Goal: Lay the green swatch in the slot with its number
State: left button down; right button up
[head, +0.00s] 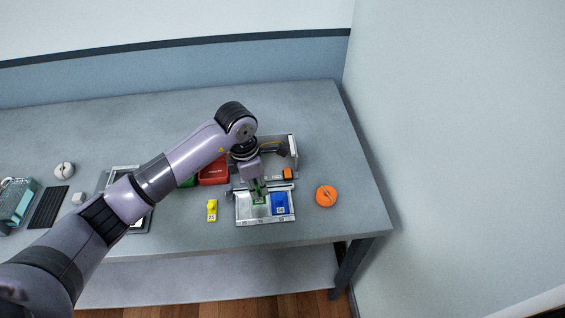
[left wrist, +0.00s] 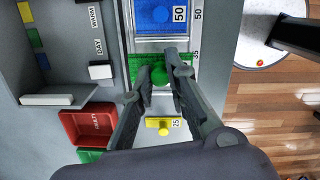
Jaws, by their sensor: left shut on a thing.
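The green swatch (head: 259,199) is at the middle of the white slotted tray (head: 266,222), left of the blue swatch. In the left wrist view the green swatch (left wrist: 141,62) lies over the slot beside the label 35 (left wrist: 196,55). My left gripper (head: 257,196) is shut on its round green knob, which shows between the fingertips in the left wrist view (left wrist: 161,74). The fingers hide part of the swatch, and its own number does not show. I cannot tell if it rests on the slot floor or hovers just above. My right gripper is not in view.
The blue swatch (head: 280,203) lies in the slot marked 50. A yellow swatch (head: 212,209) marked 25 lies on the table left of the tray. A red bin (head: 213,174) and a grey box (head: 291,143) stand behind. An orange round object (head: 326,196) sits at right.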

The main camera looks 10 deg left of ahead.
pick_arm(q)
jog(key=shift+s+f, duration=0.1)
jog(key=shift+f, duration=0.65)
jog(key=shift+a+f, duration=0.1)
jog(key=shift+f, duration=0.15)
jog(key=shift+f+b, duration=0.3)
jog(key=shift+b, duration=0.1)
notch_tip(320, 180, down, 2)
jog(key=shift+f+b, duration=0.1)
jog(key=shift+b, duration=0.75)
jog(key=shift+f+b, duration=0.3)
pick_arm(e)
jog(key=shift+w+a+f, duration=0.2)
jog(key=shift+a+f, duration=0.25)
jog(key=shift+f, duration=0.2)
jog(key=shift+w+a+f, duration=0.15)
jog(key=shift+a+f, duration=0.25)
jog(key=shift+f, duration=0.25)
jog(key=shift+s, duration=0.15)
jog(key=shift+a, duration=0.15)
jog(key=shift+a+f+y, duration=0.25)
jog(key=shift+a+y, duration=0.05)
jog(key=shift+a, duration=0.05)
